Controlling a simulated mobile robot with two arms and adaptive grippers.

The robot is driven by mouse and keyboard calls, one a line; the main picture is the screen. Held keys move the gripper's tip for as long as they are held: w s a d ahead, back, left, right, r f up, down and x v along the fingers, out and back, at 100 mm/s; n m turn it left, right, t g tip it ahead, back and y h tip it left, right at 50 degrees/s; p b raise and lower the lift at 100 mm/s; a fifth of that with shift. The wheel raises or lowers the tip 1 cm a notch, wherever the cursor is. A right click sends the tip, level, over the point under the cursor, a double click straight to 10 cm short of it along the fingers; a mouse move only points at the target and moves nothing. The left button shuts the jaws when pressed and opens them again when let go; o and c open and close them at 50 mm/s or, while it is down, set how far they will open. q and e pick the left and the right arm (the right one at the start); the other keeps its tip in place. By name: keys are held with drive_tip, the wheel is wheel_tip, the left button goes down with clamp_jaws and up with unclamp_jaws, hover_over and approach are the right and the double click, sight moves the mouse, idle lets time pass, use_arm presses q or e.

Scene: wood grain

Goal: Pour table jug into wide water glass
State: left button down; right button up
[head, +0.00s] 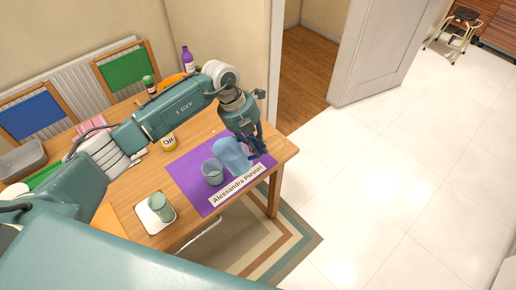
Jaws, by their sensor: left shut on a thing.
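A light-blue translucent jug (230,153) is at the right part of the purple mat (185,178), near the table's right end. My left gripper (256,146) comes down from above and is shut on the jug at its right side. The wide water glass (212,172), clear and greyish, stands on the mat just left of and in front of the jug. In this view the jug and glass lie very close, and I cannot tell whether they touch. Whether the jug is lifted or tilted, and what the jug and glass contain, is not clear.
A green cup (161,208) stands on a white tray (154,222) at the table's front. A name card (238,184) lies along the mat's front edge. A yellow-labelled jar (169,144) and a purple bottle (187,60) are farther back. Floor right of the table is clear.

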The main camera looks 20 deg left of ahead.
use_arm(q)
drive_tip(key=shift+r, duration=0.25)
use_arm(e)
drive_tip(key=shift+d, duration=0.4)
use_arm(q)
drive_tip(key=shift+r+h+b, duration=0.15)
drive_tip(key=shift+h+b, duration=0.2)
drive_tip(key=shift+h, duration=0.15)
drive_tip(key=shift+w+a+r+h, duration=0.1)
drive_tip(key=shift+r+h, duration=0.2)
drive_tip(key=shift+r, duration=0.05)
use_arm(e)
drive_tip(key=shift+f, duration=0.45)
